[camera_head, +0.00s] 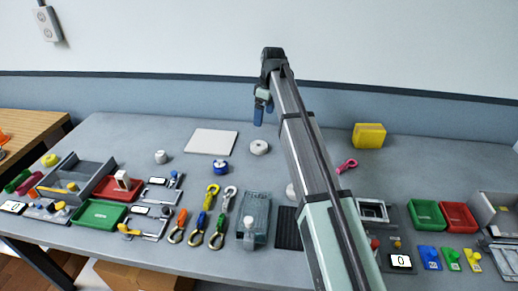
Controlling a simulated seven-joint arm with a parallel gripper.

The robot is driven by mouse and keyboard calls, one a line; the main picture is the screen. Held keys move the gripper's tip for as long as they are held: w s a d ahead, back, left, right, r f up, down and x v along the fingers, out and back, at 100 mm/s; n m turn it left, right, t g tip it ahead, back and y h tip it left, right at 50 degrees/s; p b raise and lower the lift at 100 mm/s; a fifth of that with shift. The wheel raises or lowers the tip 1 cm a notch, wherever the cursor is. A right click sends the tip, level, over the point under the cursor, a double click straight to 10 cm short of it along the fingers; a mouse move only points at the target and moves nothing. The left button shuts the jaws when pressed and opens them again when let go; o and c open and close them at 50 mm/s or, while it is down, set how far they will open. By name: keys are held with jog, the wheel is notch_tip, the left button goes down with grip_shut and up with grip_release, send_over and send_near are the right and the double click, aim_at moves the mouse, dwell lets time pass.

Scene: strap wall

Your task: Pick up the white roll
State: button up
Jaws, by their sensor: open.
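A white roll (259,147) with a dark hole in its middle lies flat on the grey table, towards the back and left of my arm. My gripper (263,112) hangs from the end of the raised arm, with blue fingers pointing down. It appears above and behind the white roll in the picture, apart from it, and is open and empty. A smaller whitish round thing (161,157) stands further left. Another pale round thing (291,190) is partly hidden by my arm.
A yellow block (369,136) and a pink hook (347,166) are to the right. Several coloured hooks and a grey-green box (255,212) lie in front. The table's back strip is mostly clear.

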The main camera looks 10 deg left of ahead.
aim_at(259, 145)
jog(key=f+n, duration=0.1)
jog(key=f, duration=0.3)
jog(key=a+f+n, duration=0.1)
jog(key=f, duration=0.4)
jog(key=a+f+n, duration=0.1)
jog(key=f, duration=0.3)
jog(key=shift+w+f, duration=0.15)
jog(key=shift+f, duration=0.25)
jog(key=c, duration=1.1)
jog(key=shift+c, duration=0.3)
jog(key=shift+r, duration=0.15)
